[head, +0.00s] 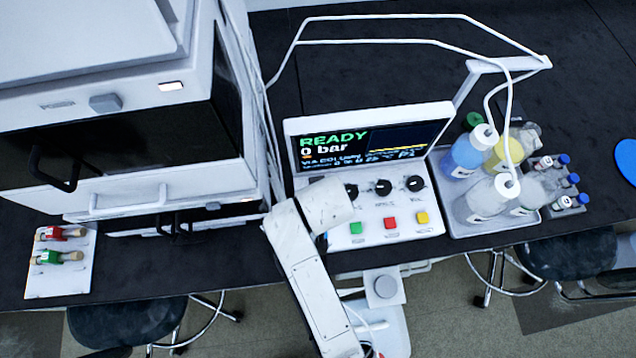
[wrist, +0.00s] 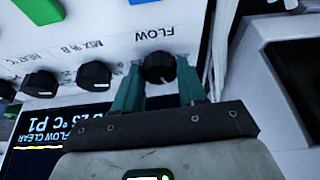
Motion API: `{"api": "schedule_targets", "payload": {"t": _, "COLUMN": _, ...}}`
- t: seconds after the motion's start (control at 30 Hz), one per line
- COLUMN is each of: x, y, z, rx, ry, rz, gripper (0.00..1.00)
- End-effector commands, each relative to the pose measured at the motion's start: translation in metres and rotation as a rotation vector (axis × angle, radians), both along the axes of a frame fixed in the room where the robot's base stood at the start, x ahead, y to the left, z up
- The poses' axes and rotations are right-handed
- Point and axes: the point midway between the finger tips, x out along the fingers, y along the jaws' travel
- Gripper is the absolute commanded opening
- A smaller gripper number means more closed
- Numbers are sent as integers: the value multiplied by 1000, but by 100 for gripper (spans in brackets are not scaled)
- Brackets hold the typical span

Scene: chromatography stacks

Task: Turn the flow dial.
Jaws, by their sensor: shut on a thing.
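The flow dial (wrist: 159,67) is a black round knob under the printed word FLOW on the white panel in the wrist view. My gripper (wrist: 158,78) has its two green fingers on either side of the dial, shut on it. In the head view my arm's pale end covers the left part of the control panel (head: 436,226), so the flow dial and my fingers are hidden there. The screen (head: 372,140) above the panel reads READY and 0 bar.
Other black dials, such as the mix dial (wrist: 94,74) and heat dial (wrist: 40,83), sit close beside the flow dial. Green, red (head: 390,223) and yellow buttons lie below the dials. A tray (head: 452,218) of bottles stands right of the panel; a white cabinet (head: 120,184) stands left.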

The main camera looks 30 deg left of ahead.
Motion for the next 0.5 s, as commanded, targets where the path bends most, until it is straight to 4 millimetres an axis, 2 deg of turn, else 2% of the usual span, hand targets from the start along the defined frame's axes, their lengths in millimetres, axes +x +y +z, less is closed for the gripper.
{"api": "schedule_targets", "payload": {"t": 0.3, "x": -1, "y": 2, "z": 1, "rx": -1, "ry": -2, "rz": -205, "gripper": 11}}
{"api": "schedule_targets", "payload": {"t": 0.5, "x": -1, "y": 2, "z": 1, "rx": 1, "ry": -2, "rz": -277, "gripper": 11}}
